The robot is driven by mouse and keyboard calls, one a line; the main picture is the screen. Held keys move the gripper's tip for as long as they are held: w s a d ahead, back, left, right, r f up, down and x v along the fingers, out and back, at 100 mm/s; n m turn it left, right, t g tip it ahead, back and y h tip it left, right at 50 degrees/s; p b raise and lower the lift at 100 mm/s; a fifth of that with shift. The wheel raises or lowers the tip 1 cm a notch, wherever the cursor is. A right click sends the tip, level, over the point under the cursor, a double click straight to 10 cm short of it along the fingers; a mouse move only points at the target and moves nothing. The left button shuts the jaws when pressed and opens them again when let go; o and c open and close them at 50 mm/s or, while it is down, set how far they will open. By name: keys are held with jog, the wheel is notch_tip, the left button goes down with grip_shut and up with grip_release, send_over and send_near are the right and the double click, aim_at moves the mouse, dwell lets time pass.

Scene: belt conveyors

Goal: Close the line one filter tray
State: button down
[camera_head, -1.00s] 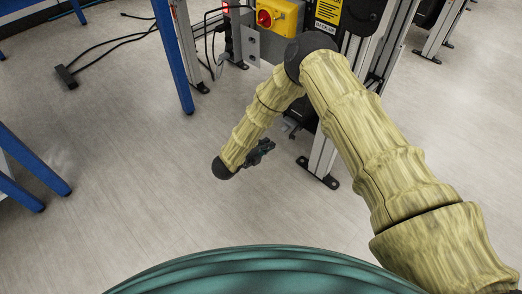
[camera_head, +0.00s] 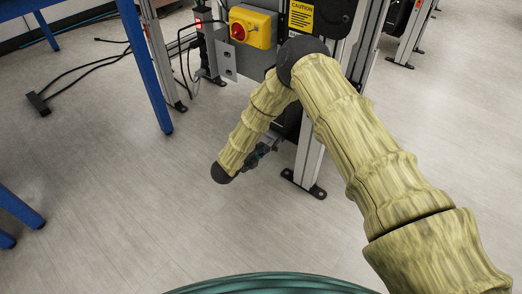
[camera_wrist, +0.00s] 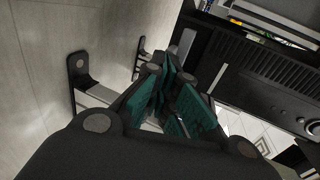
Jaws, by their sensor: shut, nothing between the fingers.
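My gripper (camera_head: 264,152) hangs low in the head view, just left of a conveyor stand's metal leg. In the wrist view its teal-padded fingers (camera_wrist: 176,100) are together with nothing between them. A black unit with a ribbed vent and a round knob (camera_wrist: 265,75) fills the right of the wrist view, beyond the fingers. In the head view a dark part of the stand (camera_head: 290,122) shows only partly behind my arm. I cannot make out for certain which part is the line one filter tray, or how far open it is.
A yellow switch box with a red knob (camera_head: 252,27) is on the stand, left of a yellow caution label (camera_head: 301,14). The stand's leg (camera_head: 309,160) has a black foot on the floor. Blue table legs (camera_head: 146,70) stand at left. Floor between is clear.

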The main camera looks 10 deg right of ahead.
jog(key=shift+w, duration=0.1)
jog(key=w+d, duration=0.1)
jog(key=w+d+p, duration=0.1)
jog(key=d, duration=0.1)
jog(key=shift+w+d, duration=0.2)
jog(key=shift+w, duration=0.2)
jog(key=f+p+v, duration=0.1)
jog(key=p+v, duration=0.5)
jog(key=v, duration=0.8)
jog(key=shift+a, duration=0.15)
jog(key=shift+s+f, duration=0.1)
